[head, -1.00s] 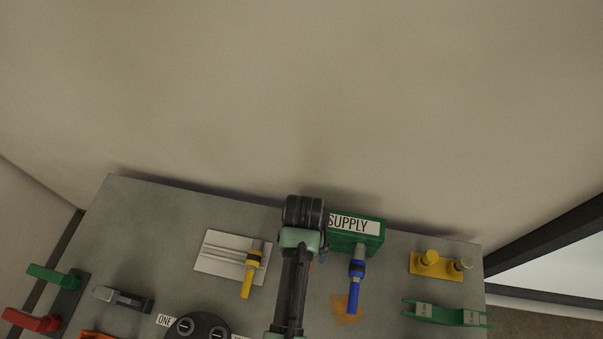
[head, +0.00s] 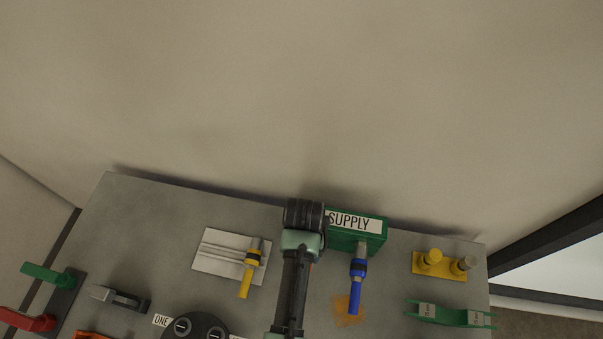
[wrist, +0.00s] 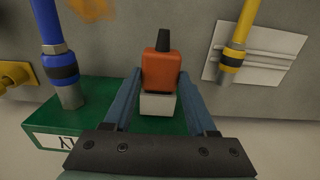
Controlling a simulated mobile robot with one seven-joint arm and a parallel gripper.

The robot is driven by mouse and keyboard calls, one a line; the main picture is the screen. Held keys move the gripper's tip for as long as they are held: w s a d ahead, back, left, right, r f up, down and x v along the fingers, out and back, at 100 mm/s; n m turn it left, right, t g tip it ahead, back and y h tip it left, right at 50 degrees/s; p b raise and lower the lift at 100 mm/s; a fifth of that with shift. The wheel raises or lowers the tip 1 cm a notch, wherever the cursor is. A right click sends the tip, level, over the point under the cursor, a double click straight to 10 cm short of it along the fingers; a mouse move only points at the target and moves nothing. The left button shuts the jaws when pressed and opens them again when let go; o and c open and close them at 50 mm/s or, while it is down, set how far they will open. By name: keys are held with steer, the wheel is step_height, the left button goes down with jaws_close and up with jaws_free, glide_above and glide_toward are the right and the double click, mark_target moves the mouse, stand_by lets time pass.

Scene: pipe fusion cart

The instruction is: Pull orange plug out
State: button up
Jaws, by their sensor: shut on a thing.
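The orange plug (wrist: 162,72) is between my gripper's (wrist: 160,76) two blue-grey fingers in the wrist view. My gripper is shut on its sides. The plug has a black stub on its far end and a light grey block (wrist: 157,104) below it. The block stands in front of the green supply box (wrist: 100,105); I cannot tell whether plug and block are apart. In the head view, the green supply box (head: 372,241) with its SUPPLY label is right of my arm. My arm hides the plug and fingers there.
A blue-handled connector (head: 357,285) hangs just right of my arm. A yellow-handled one (head: 246,279) lies over a white plate (head: 215,250) to the left. A yellow block (head: 428,268) and a green bracket (head: 440,314) are at the right of the grey panel (head: 150,215).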

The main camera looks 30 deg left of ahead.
jaws_close()
steer(key=shift+s+d+p, duration=0.3)
steer(key=shift+s+p, duration=0.45)
steer(key=shift+s, duration=0.2)
steer(key=shift+s+d+p, duration=0.25)
steer(key=shift+s+p, duration=0.5)
steer(key=shift+s, duration=0.2)
steer(key=shift+s+d+p, duration=0.3)
steer(key=shift+s+p, duration=0.45)
steer(key=shift+s, duration=0.2)
